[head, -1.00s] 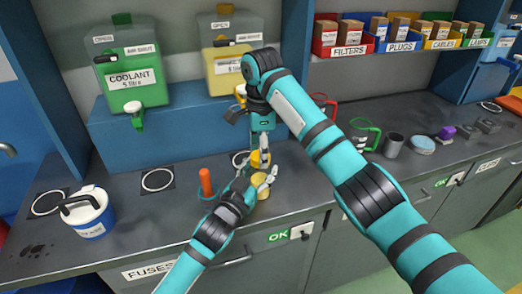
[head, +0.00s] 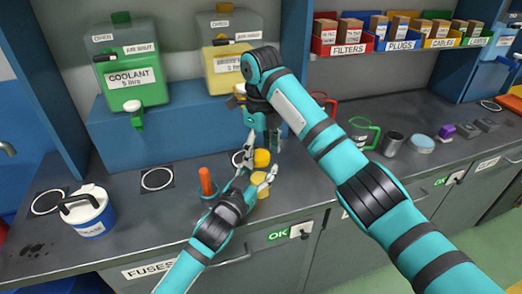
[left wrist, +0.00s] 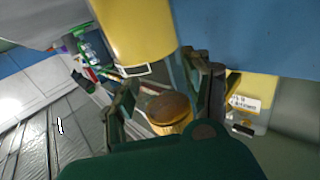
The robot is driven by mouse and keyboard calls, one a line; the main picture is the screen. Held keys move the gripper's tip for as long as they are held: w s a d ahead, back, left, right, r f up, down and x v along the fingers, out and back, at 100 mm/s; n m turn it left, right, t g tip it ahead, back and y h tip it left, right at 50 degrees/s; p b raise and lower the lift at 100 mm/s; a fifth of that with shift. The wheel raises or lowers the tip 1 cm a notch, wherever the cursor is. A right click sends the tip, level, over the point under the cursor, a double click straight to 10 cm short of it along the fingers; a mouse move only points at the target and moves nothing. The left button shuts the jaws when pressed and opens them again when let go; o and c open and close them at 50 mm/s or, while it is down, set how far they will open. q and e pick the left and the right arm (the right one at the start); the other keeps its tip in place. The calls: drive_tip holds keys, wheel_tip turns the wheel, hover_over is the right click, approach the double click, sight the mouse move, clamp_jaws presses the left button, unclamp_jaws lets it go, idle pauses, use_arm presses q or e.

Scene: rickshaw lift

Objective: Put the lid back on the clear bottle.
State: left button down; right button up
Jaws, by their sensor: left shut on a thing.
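My left gripper (head: 258,174) comes in from the lower left over the counter's front part. In the left wrist view, its fingers stand on either side of a round yellow lid with a ribbed edge and brownish top (left wrist: 170,110), and they are shut on it. In the head view, one yellow round piece (head: 262,158) shows at its fingertips and another (head: 261,186) lies just below, partly covered by the fingers. My right gripper (head: 266,140) hangs just above and behind; its fingers are partly hidden. I cannot make out the clear bottle's body.
An orange upright peg (head: 206,182) stands left of my left gripper. A white-and-blue tub (head: 88,212) is farther left. The green coolant container (head: 133,75) and a yellow container (head: 228,68) stand behind. A green-handled jug (head: 362,132) and a grey cup (head: 393,144) are right.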

drive_tip(key=shift+r, duration=2.25)
drive_tip(key=shift+c, duration=0.3)
